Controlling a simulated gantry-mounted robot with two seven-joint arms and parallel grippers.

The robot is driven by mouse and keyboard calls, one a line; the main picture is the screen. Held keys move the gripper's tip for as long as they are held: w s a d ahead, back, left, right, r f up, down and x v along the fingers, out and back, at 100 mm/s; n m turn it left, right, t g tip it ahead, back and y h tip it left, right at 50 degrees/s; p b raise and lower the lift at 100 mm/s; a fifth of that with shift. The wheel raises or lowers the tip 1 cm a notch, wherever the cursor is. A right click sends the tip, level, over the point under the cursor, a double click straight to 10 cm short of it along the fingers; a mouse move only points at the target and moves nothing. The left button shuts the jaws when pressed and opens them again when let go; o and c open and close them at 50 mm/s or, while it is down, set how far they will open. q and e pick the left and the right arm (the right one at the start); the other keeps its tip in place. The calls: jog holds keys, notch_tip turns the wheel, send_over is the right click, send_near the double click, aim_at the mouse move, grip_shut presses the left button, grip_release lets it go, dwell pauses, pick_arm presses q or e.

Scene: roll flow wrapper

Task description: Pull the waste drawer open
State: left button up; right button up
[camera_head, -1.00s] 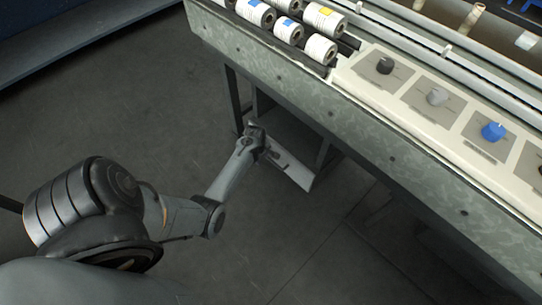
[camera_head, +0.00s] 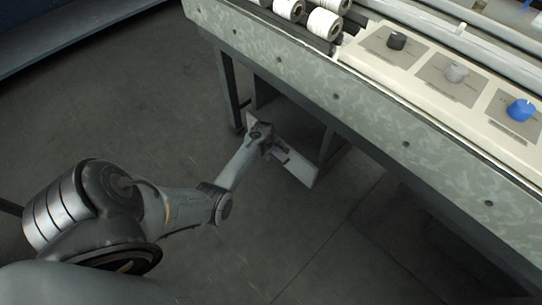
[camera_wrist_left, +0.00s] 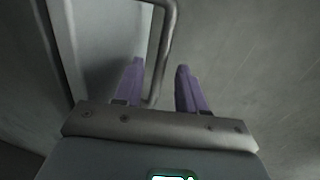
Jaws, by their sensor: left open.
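The waste drawer (camera_head: 298,170) shows in the head view as a light grey front panel under the machine, below its front rail. In the left wrist view the drawer front (camera_wrist_left: 100,40) fills the upper left, with a bent grey bar handle (camera_wrist_left: 166,45) standing off it. My left gripper (camera_head: 275,147) is at the drawer front in the head view. In the left wrist view its two purple fingers (camera_wrist_left: 158,82) are open, with the lower end of the handle between them, nearer the left finger. Whether a finger touches the handle I cannot tell. My right gripper is not in view.
The machine's mottled front rail (camera_head: 300,75) overhangs the drawer. A panel with knobs, including a blue knob (camera_head: 520,110), and several white rolls (camera_head: 323,24) are on top. A table leg (camera_head: 229,88) stands left of the drawer. The floor (camera_head: 130,100) in front is clear.

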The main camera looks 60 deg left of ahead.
pick_arm(q)
jog(key=shift+w+f, duration=0.1)
jog(key=shift+f, duration=0.3)
jog(key=shift+c, duration=0.4)
grip_shut()
